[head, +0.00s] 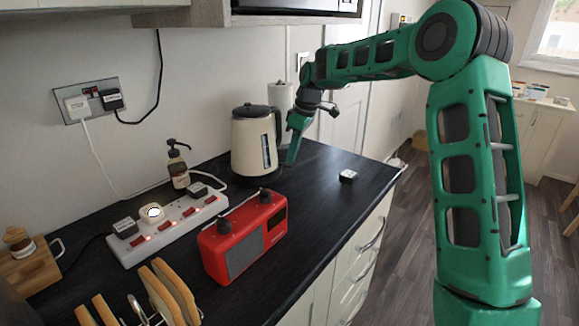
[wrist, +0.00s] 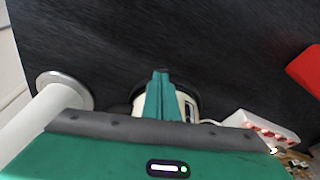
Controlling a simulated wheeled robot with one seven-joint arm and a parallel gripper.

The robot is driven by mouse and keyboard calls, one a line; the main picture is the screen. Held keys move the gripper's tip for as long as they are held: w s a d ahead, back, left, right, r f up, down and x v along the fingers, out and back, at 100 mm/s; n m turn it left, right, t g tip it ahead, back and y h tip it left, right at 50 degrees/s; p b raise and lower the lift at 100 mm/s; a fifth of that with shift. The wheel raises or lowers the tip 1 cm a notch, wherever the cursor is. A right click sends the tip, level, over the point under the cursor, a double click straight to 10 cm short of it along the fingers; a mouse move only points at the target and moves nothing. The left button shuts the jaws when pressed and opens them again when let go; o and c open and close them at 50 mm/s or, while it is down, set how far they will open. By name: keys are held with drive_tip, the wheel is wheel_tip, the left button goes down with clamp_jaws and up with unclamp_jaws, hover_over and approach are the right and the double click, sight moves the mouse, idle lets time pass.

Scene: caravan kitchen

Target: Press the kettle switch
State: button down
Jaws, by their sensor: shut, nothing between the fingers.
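The cream kettle (head: 255,143) with a dark lid stands upright on its dark base at the back of the black counter (head: 320,225). My gripper (head: 291,161) points down just right of the kettle, with its tips low near the kettle's base. Its fingers are shut together and empty. In the wrist view the shut green fingers (wrist: 161,74) cover the middle of the kettle (wrist: 186,108); only its edges show on both sides. I cannot make out the kettle switch in either view, nor whether the fingertips touch the kettle.
A white paper roll (head: 280,97) stands behind the kettle. A soap bottle (head: 179,172), a white power strip (head: 160,232) and a red radio (head: 243,240) are to the left and front. The counter's right part is mostly clear.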

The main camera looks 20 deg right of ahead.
drive_tip(key=shift+f, duration=0.25)
drive_tip(key=shift+f, duration=0.6)
drive_tip(key=shift+s+d+r, duration=0.3)
drive_tip(key=shift+s+d, duration=0.15)
drive_tip(key=shift+d, duration=0.15)
drive_tip(key=shift+s+d+r, duration=0.25)
drive_tip(key=shift+s+d, duration=0.2)
drive_tip(key=shift+d, duration=0.15)
drive_tip(key=v, duration=1)
drive_tip(key=shift+r, duration=0.3)
drive_tip(key=shift+d, duration=0.1)
